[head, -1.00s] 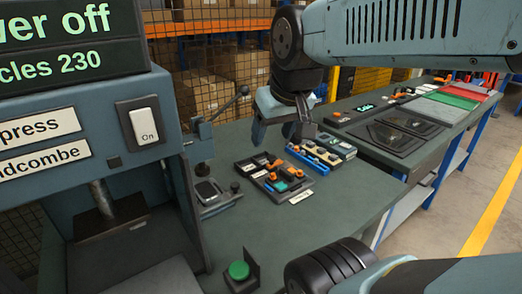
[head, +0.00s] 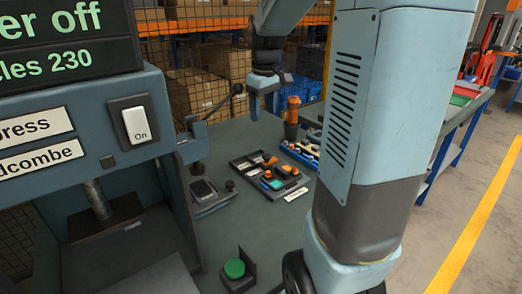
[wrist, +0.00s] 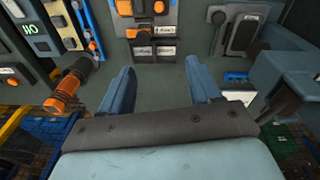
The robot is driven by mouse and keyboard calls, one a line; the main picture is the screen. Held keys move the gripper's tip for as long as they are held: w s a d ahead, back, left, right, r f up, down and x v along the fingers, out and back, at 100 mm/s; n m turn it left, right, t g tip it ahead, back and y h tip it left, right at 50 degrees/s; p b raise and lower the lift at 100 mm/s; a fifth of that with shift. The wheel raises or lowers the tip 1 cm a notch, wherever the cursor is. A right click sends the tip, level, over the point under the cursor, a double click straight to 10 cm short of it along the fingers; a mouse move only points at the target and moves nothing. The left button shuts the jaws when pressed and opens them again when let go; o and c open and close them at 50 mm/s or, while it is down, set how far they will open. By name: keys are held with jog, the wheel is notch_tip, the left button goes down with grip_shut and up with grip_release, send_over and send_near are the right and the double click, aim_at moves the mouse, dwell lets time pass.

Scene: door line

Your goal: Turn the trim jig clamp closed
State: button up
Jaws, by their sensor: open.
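No readable label names the trim jig clamp, so I cannot tell which part it is. A fixture with a dark pad (head: 202,190) stands beside the press, with a lever (head: 222,104) ending in a black ball knob just behind it. The fixture also shows at the upper right of the wrist view (wrist: 245,35). A black tray (head: 244,163) with orange and teal parts lies to its right. My gripper (head: 255,112) hangs above the back of the bench, right of the ball knob. In the wrist view my gripper (wrist: 163,75) is open, with bare bench between the fingers.
An upright orange and black cylinder (head: 292,112) stands right of my gripper, and in the wrist view (wrist: 68,88) it is left of the fingers. The press (head: 80,190) fills the left side. A green button (head: 235,268) sits at the front. Mesh fencing and boxes stand behind.

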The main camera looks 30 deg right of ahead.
jog(key=n+g, duration=0.1)
send_over(266, 154)
notch_tip(266, 154, down, 5)
notch_tip(266, 154, down, 14)
jog(key=shift+s+r, duration=0.1)
jog(key=shift+r, duration=0.15)
jog(key=shift+c, duration=0.4)
jog(key=c, duration=0.9)
jog(key=shift+a, duration=0.1)
jog(key=shift+c, duration=0.4)
